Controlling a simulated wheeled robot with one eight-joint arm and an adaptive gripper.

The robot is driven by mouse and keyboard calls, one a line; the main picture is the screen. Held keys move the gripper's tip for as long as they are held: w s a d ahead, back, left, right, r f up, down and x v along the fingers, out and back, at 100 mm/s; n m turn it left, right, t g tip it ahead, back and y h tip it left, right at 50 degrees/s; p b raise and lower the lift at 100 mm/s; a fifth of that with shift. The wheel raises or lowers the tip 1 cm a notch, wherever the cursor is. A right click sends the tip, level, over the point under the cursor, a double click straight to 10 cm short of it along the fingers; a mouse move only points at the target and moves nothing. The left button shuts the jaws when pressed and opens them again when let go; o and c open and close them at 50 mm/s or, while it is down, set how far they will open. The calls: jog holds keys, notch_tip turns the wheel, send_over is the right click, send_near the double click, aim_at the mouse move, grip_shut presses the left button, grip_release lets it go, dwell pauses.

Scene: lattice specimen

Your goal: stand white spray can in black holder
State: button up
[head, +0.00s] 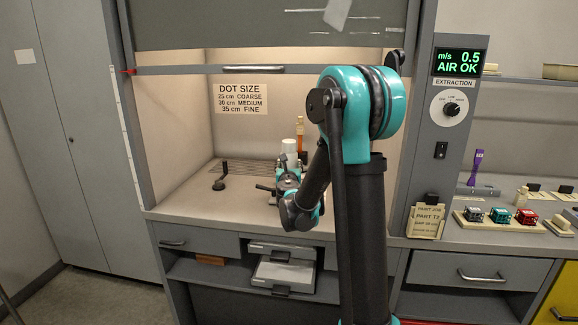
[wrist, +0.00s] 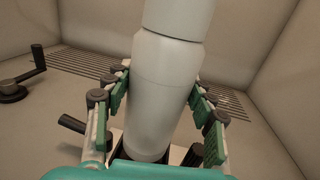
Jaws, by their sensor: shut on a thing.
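The white spray can (head: 289,147) is inside the fume hood, upright or nearly so, with its top showing above my gripper (head: 289,170). In the wrist view the white can (wrist: 165,90) fills the middle, between green-padded fingers on both sides. My gripper is shut on it. Dark parts (wrist: 178,154) show beside the can's lower end; I cannot tell whether they belong to the black holder or whether the can touches them. My gripper and arm hide this area in the head view.
A black piece with a round base and a raised arm (head: 219,183) stands on the hood floor to the left, also in the wrist view (wrist: 20,80). An orange-brown upright item (head: 300,133) stands behind the can. The raised sash has a low front bar (head: 240,69). The left hood floor is mostly clear.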

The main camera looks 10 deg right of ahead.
jog(key=shift+f, duration=1.75)
dwell(1.1)
dwell(0.3)
jog(key=o, duration=1.3)
jog(key=shift+c, duration=0.2)
jog(key=shift+o, duration=0.4)
jog(key=o, duration=0.4)
jog(key=shift+s, duration=0.1)
jog(key=shift+s+a, duration=0.2)
jog(key=shift+s, duration=1)
jog(key=shift+s+a, duration=0.2)
jog(key=shift+s, duration=0.95)
jog(key=shift+s, duration=0.1)
